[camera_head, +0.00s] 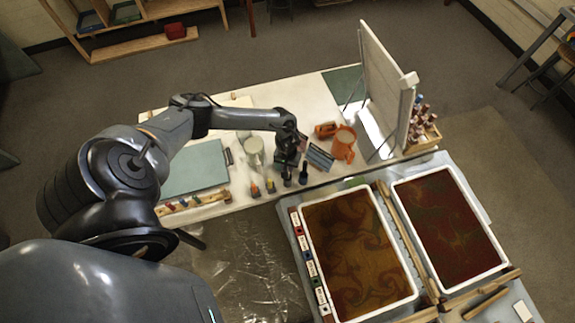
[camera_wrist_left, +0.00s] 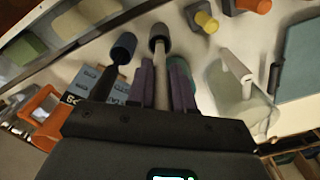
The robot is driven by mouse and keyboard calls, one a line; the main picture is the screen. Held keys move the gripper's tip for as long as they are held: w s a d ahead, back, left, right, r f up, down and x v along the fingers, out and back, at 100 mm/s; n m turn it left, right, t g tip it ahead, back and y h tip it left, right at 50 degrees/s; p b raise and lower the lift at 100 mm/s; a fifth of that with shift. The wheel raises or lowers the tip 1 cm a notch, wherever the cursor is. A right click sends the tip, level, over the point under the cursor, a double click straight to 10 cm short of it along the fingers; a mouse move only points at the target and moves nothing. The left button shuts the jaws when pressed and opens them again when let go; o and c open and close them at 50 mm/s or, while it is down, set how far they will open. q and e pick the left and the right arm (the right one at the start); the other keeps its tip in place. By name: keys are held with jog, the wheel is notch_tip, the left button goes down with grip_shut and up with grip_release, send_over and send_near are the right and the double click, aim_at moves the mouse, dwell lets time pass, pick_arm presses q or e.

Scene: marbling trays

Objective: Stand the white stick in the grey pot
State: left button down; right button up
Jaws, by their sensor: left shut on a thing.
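My left gripper (camera_head: 288,157) points down over the front part of the white table. In the left wrist view its two purple fingers (camera_wrist_left: 161,85) are shut on the white stick (camera_wrist_left: 161,72), which looks pale grey-beige there. The stick's far end meets the small dark grey pot (camera_wrist_left: 158,38). I cannot tell how deep the end sits inside it. In the head view the grey pot (camera_head: 287,178) stands just below the gripper, between a yellow piece and a dark blue one. The stick is not clear in the head view. My right gripper is not in view.
A blue piece (camera_wrist_left: 123,47) is beside the grey pot, with yellow (camera_head: 271,187) and orange (camera_head: 255,191) pieces on the other side. A pale jug (camera_head: 254,150), an orange mug (camera_head: 344,143) and a teal board (camera_head: 195,168) are near. Two marbling trays (camera_head: 414,292) lie at the front right.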

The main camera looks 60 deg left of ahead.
pick_arm(q)
jog(key=shift+f+b, duration=0.65)
jog(key=shift+f, duration=0.95)
jog(key=shift+c, duration=2.3)
grip_release()
